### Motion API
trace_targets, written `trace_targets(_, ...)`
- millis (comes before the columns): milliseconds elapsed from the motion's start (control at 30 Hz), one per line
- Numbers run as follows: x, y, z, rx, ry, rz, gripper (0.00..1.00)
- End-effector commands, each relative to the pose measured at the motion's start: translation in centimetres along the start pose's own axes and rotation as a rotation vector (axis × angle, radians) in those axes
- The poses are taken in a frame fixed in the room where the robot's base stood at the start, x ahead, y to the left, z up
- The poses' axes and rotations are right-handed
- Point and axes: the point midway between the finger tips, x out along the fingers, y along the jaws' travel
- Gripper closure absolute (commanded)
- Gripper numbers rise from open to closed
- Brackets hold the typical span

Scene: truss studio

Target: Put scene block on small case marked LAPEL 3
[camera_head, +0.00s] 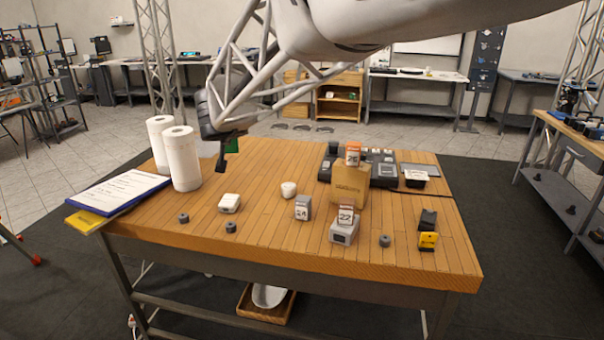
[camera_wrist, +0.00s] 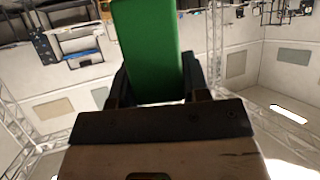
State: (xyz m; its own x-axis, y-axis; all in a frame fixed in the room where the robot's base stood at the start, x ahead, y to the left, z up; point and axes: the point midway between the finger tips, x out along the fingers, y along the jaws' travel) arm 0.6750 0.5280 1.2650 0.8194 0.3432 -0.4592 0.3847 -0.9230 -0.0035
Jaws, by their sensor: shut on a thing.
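My gripper (camera_head: 224,152) is raised above the table's back left, near the paper rolls. It is shut on a green block (camera_wrist: 148,50), which fills the upper middle of the wrist view between the two dark fingers. In the head view only a sliver of the green block (camera_head: 234,145) shows beside the gripper. No label reading LAPEL 3 is legible. A small white case (camera_head: 229,204) lies at the left front of the table. A small grey case (camera_head: 343,232) at the front centre has a white block marked 22 (camera_head: 346,215) on top.
A tan box (camera_head: 349,188) bears an orange block marked 25 (camera_head: 353,152). A grey block marked 24 (camera_head: 302,208), a white cup (camera_head: 289,189) and a yellow block (camera_head: 428,241) stand nearby. White paper rolls (camera_head: 182,160) stand left.

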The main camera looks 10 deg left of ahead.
Motion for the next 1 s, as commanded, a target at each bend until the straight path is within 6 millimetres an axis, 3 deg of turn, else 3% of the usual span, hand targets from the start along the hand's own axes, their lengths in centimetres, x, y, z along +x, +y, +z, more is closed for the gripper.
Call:
trace_targets(467,2.8,0.2,5.1,0.0,-0.003,0.003,0.83)
trace_targets(1000,8.3,0.3,15.9,-0.001,-0.003,0.003,0.83)
